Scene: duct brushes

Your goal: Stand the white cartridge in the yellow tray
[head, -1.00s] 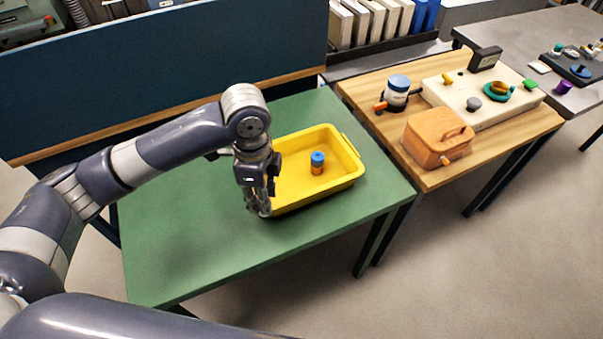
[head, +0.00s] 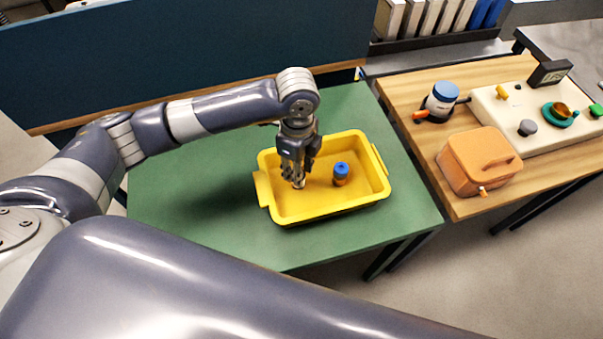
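The yellow tray (head: 373,192) stands on the green table. No white cartridge can be made out clearly. My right gripper is out of view.
A dark blue partition (head: 180,60) runs behind. The green table (head: 185,215) is bare left of the tray.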

